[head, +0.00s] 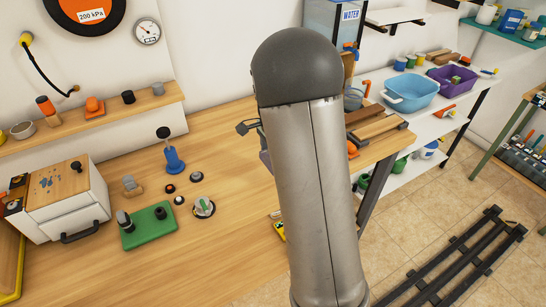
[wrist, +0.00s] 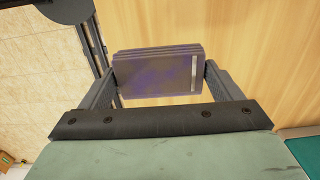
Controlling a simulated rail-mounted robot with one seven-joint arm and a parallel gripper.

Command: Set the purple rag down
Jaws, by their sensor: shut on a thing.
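The purple rag (wrist: 155,73) is a flat, layered, greyish-purple block with a pale strip near its right end. It sits between the two fingers of my gripper (wrist: 158,82) in the wrist view, one finger against each end. My gripper is shut on it. Behind the rag is the wooden table top (wrist: 262,60); I cannot tell how far below it the surface is. In the head view my arm covers most of the gripper area. A small greyish-purple patch shows at the arm's left side, but I cannot tell whether it is the rag.
The wooden table (head: 120,270) has free room left of my arm. A green block (head: 148,228), a blue stand (head: 173,160) and a white box (head: 58,200) stand on it. A blue basin (head: 410,93) and a purple basin (head: 452,79) sit on the right shelf.

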